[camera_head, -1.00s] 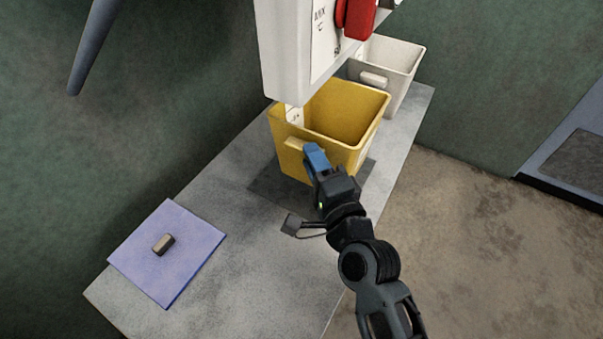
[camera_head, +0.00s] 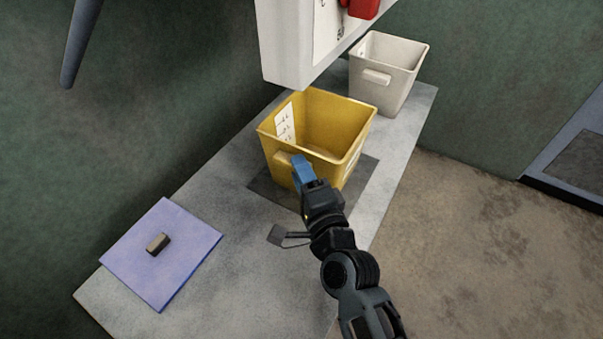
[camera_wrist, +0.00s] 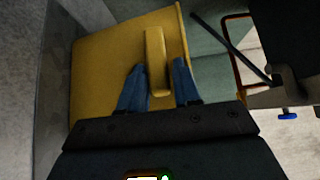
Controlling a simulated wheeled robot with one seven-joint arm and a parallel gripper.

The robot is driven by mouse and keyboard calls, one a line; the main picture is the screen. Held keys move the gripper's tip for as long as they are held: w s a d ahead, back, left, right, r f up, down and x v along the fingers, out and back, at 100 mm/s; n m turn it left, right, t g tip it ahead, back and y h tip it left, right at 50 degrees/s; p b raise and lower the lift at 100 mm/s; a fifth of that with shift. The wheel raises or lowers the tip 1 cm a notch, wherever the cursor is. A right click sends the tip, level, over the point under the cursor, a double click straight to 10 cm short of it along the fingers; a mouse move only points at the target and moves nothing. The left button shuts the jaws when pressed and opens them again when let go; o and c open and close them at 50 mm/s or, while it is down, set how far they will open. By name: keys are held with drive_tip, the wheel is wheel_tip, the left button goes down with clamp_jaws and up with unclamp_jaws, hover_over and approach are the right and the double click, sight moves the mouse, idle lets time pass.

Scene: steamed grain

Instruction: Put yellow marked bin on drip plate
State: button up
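The yellow bin (camera_head: 345,128) is in the middle of the head view, its open top up and a white marked label on its inner left wall. It is over the dark square plate (camera_head: 265,190) on the grey counter, which shows on both sides of the bin. I cannot tell if the bin touches the plate. My gripper (camera_head: 298,165) is at the bin's near side.
A white bin (camera_head: 385,70) stands on the counter behind the yellow one. A white wall unit (camera_head: 290,45) with a red part hangs above. A purple mat (camera_head: 190,240) with a small dark block (camera_head: 158,244) lies at the counter's near left.

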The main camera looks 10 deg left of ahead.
drive_tip(key=o, duration=0.4)
drive_tip(key=shift+c, duration=0.2)
drive_tip(key=shift+r, duration=0.1)
drive_tip(key=v, duration=1.2)
drive_tip(key=shift+b, duration=0.4)
drive_tip(key=s+d+f+n+h, duration=0.2)
drive_tip(key=s+d+n+h, duration=0.3)
drive_tip(key=s+d, duration=1.1)
drive_tip(key=s+d+r+n+h, duration=0.2)
drive_tip(key=s+d+r+n, duration=0.1)
drive_tip(key=s, duration=0.4)
drive_tip(key=s+d+r+n+h, duration=0.2)
drive_tip(key=s+d+r+n, duration=0.1)
drive_tip(key=s+r, duration=0.2)
drive_tip(key=shift+s+d+n+g, duration=0.3)
drive_tip(key=shift+s+d, duration=0.1)
drive_tip(key=shift+s, duration=0.7)
